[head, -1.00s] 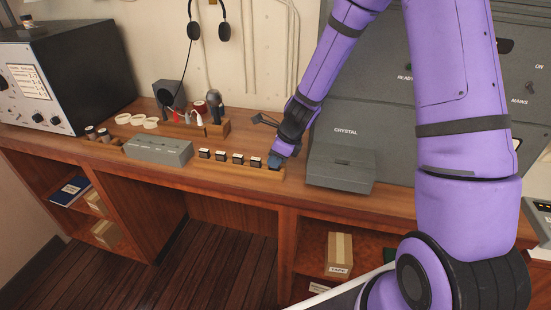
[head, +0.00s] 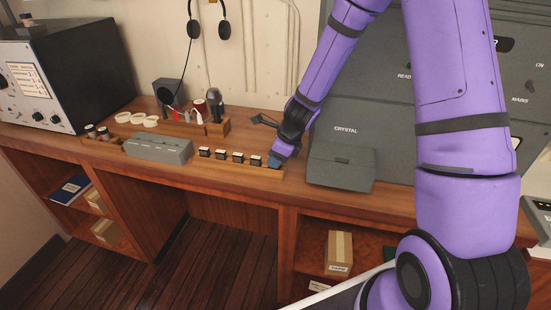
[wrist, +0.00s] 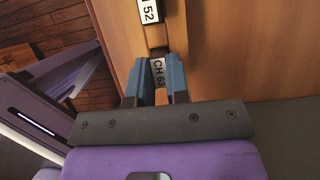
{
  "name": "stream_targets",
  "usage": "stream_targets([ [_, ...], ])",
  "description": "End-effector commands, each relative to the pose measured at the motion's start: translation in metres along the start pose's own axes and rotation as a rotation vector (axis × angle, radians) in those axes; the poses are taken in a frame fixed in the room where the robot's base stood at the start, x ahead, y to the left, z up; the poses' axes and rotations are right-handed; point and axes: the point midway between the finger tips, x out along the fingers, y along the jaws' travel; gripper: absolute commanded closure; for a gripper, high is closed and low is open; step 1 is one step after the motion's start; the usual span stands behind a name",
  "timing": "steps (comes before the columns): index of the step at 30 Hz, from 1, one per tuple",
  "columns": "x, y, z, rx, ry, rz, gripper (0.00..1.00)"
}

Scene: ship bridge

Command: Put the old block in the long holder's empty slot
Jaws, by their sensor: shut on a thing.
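The long holder (head: 232,169) is a wooden strip along the desk's front edge, with several dark, white-labelled blocks (head: 238,158) in a row. My gripper (head: 274,163) is low at the holder's right end, pointing down. In the wrist view its blue fingers (wrist: 158,82) are shut on a block labelled CH 63 (wrist: 158,72). This block is in line with a block labelled 52 (wrist: 150,11) in the holder, with a small gap between. The fingers hide its lower part, so I cannot tell if it is seated in the slot.
A grey box (head: 158,148) stands left of the holder, and a short wooden holder with dark round pieces (head: 103,135) lies beyond it. The grey crystal unit (head: 340,167) stands close to my gripper's right. A wooden rack (head: 216,129) with tools stands behind.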

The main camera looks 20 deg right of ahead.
Motion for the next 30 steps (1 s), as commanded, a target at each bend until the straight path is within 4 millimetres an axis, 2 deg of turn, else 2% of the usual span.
stream_targets([
  [20,0.0014,0.0000,-0.0006,0.000,0.000,0.000,1.00],
  [21,0.0014,-0.0001,-0.0006,0.000,0.000,0.000,0.75],
  [24,0.0014,-0.0001,-0.0006,0.000,0.000,0.000,0.54],
  [30,0.0014,0.0000,-0.0006,0.000,0.000,0.000,0.54],
])
